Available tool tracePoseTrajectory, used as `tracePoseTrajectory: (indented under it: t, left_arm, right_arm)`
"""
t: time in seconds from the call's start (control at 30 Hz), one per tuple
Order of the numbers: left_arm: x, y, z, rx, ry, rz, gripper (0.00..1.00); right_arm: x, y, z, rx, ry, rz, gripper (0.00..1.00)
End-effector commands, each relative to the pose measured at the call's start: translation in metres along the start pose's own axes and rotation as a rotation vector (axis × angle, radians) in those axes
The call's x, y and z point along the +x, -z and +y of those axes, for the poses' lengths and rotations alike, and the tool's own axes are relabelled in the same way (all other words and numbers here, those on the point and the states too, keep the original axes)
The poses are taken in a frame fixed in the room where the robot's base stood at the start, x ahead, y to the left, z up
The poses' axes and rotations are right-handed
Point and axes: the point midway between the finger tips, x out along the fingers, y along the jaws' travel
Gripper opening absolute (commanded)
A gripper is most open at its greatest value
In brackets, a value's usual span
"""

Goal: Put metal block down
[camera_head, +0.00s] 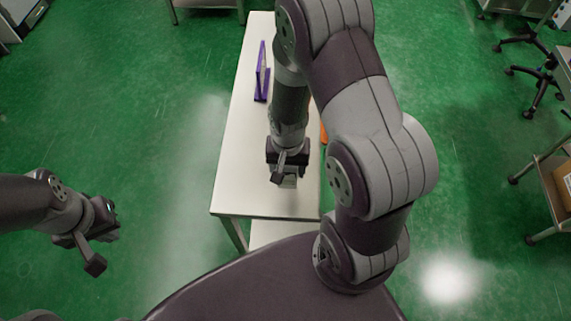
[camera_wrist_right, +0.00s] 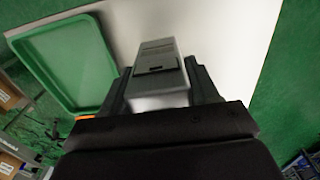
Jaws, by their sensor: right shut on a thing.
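The metal block (camera_wrist_right: 158,72) is a light grey box with a darker panel on top. It sits between the fingers of my right gripper (camera_wrist_right: 163,88), which is shut on it. In the head view my right gripper (camera_head: 286,172) points down over the near part of the white table (camera_head: 243,185), with the block (camera_head: 289,182) partly showing under it. I cannot tell whether the block touches the table. My left gripper (camera_head: 92,250) hangs off to the left, away from the table, over the floor; its finger opening is unclear.
A green tray (camera_wrist_right: 62,28) lies on the table beside the block in the wrist view; my right arm hides it in the head view. A purple stand (camera_head: 262,80) is at the table's far left edge. An orange bit (camera_head: 323,132) shows beside my arm. The near-left tabletop is clear.

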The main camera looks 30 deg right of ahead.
Motion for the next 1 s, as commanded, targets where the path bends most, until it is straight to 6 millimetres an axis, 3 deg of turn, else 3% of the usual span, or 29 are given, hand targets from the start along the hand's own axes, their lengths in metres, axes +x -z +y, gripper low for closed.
tracePoseTrajectory:
  t: [0.33, 0.7, 0.73, 0.8, 1.0]
  left_arm:
    - [-0.008, 0.001, 0.0, 0.0, 0.0, 0.0, 0.0]
    - [-0.004, 0.0, 0.0, 0.0, 0.0, 0.0, 0.0]
    - [-0.005, 0.0, 0.0, 0.0, 0.0, 0.0, 0.0]
    - [-0.005, 0.001, 0.0, 0.0, 0.0, 0.0, 0.0]
    - [-0.005, 0.001, 0.0, 0.0, 0.0, 0.0, 0.0]
  right_arm:
    - [0.044, 0.005, -0.009, 0.001, 0.0, -0.001, 0.11]
    - [0.05, 0.006, -0.009, 0.001, 0.001, 0.001, 0.11]
    - [0.05, 0.005, -0.009, 0.001, 0.0, 0.0, 0.66]
    - [0.049, 0.005, -0.009, 0.001, 0.0, 0.0, 0.85]
    - [0.049, 0.005, -0.009, 0.001, 0.0, 0.0, 0.85]
